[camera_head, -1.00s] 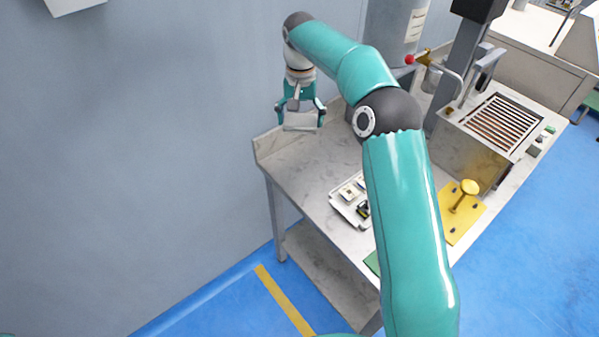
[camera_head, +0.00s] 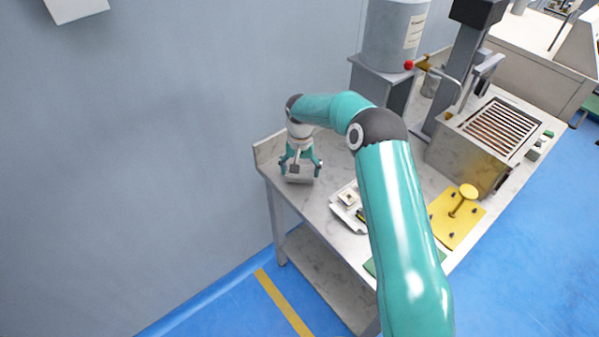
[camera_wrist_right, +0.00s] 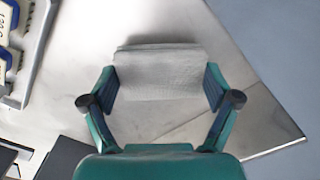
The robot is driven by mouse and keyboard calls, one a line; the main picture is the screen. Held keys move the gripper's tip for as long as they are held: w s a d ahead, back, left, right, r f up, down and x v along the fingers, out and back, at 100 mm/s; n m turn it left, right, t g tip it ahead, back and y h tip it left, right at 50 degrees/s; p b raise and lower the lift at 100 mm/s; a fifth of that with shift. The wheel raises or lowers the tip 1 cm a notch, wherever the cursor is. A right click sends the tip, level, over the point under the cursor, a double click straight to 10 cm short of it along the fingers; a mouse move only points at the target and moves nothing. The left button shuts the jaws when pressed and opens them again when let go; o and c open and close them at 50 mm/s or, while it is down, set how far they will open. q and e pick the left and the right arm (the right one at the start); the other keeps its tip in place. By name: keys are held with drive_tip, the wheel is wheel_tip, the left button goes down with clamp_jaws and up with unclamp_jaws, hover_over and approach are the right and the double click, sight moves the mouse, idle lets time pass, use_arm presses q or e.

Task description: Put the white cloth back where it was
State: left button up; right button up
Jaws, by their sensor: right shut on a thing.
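The white cloth (camera_wrist_right: 158,72) is a small pale folded bundle between the fingers of my right gripper (camera_wrist_right: 160,88) in the right wrist view. My right gripper (camera_head: 299,172) is shut on it, with one finger against each side. In the head view the cloth (camera_head: 299,180) shows as a light patch under the fingers, low over the left end of the metal bench (camera_head: 325,190). I cannot tell whether the cloth touches the bench top. My left gripper is not in view.
A white tray (camera_head: 337,212) with small parts lies on the bench nearby; its edge (camera_wrist_right: 42,52) shows in the wrist view. A yellow plate with a knob (camera_head: 466,194) and a slatted metal box (camera_head: 470,150) stand farther right. A grey wall (camera_head: 150,170) borders the bench's left end.

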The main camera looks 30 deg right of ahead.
drive_tip(key=shift+f, duration=0.75)
drive_tip(key=shift+f, duration=0.1)
drive_tip(key=o, duration=0.9)
drive_tip(key=shift+c, duration=0.2)
wheel_tip(320, 180, up, 12)
drive_tip(key=b, duration=0.1)
drive_tip(key=shift+r, duration=0.25)
